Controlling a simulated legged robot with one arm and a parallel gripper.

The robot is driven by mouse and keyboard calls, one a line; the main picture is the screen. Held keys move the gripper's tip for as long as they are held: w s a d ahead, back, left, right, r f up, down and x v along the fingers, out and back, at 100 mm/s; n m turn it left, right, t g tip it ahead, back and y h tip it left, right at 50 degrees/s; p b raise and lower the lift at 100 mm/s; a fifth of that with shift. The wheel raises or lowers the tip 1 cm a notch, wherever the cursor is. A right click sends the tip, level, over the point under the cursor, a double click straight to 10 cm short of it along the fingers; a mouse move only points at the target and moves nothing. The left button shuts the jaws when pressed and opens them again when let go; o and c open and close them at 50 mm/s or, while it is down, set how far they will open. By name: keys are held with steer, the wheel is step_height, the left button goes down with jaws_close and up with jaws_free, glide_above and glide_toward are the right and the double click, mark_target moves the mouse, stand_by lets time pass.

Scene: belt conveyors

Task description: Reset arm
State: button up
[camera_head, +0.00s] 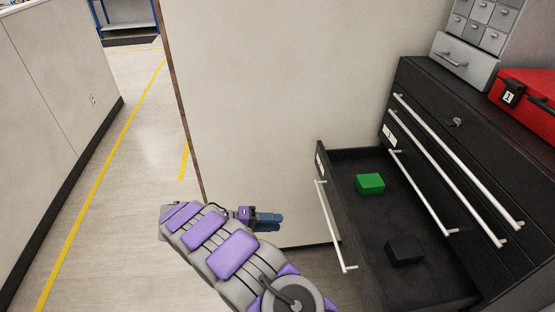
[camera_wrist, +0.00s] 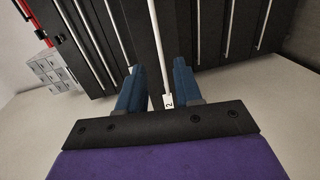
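My gripper (camera_head: 268,221) is at the end of my purple and grey arm, in front of the pale wall and left of the open drawer. In the wrist view its two blue fingers (camera_wrist: 154,88) stand apart, with nothing held between them. A drawer handle and a label marked 2 show in the gap, behind the fingers. In the head view the gripper is clear of the drawer handle (camera_head: 334,226).
A black drawer cabinet (camera_head: 432,95) stands at the right, with one drawer (camera_head: 362,229) pulled out. A green block (camera_head: 370,184) and a black block (camera_head: 405,250) lie in it. A red case (camera_head: 528,92) and grey small-drawer unit (camera_head: 466,62) sit on top. Floor at left is clear.

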steer(key=s+d+r+m+g+y, duration=0.1)
steer(key=s+d+r+g+y, duration=0.2)
steer(key=s+d+r, duration=0.45)
steer(key=s+d+r+m+g+y, duration=0.1)
steer(key=s+d+r+g+y, duration=0.3)
steer(key=d+r, duration=0.65)
steer(key=s+t+y, duration=0.2)
steer(key=s+y, duration=0.6)
steer(key=s, duration=1.6)
steer(key=shift+s+d+r+y, duration=0.25)
steer(key=shift+s+d+y, duration=0.05)
steer(key=shift+s+d, duration=0.1)
